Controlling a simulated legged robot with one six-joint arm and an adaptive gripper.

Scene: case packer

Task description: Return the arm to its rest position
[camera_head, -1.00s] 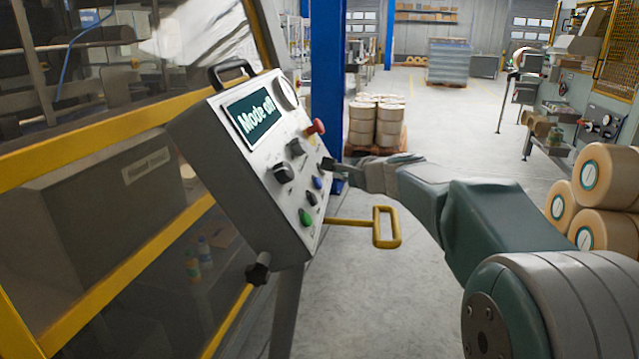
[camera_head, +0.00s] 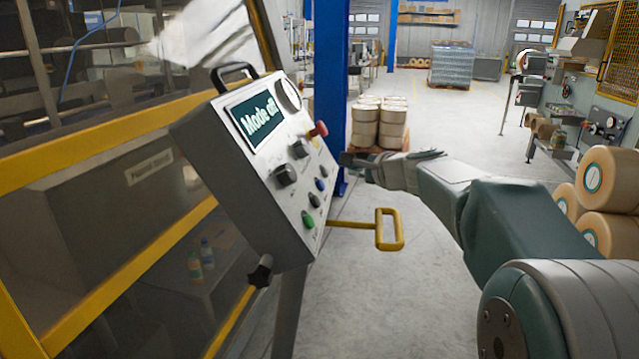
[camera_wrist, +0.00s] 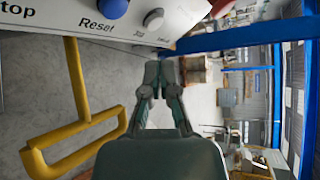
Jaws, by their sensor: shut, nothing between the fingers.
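My gripper (camera_head: 347,160) is shut and empty. In the head view its tip is just right of the control panel (camera_head: 235,165), apart from it, in front of the blue post. My arm reaches in from the lower right. In the wrist view my gripper (camera_wrist: 156,84) points away over the floor, and the panel's lower edge with a blue button (camera_wrist: 113,8) and the label "Reset" shows at the top left. The panel's screen (camera_head: 257,118) reads "Mode", then a short word that looks like "off". A red knob (camera_head: 318,130) stands out on the panel's right side.
A yellow handle (camera_head: 388,230) sticks out below the panel, also at left in the wrist view (camera_wrist: 75,125). A blue post (camera_head: 330,80) stands behind the panel. Large rolls (camera_head: 608,180) are stacked at right. The floor (camera_head: 400,300) between is clear.

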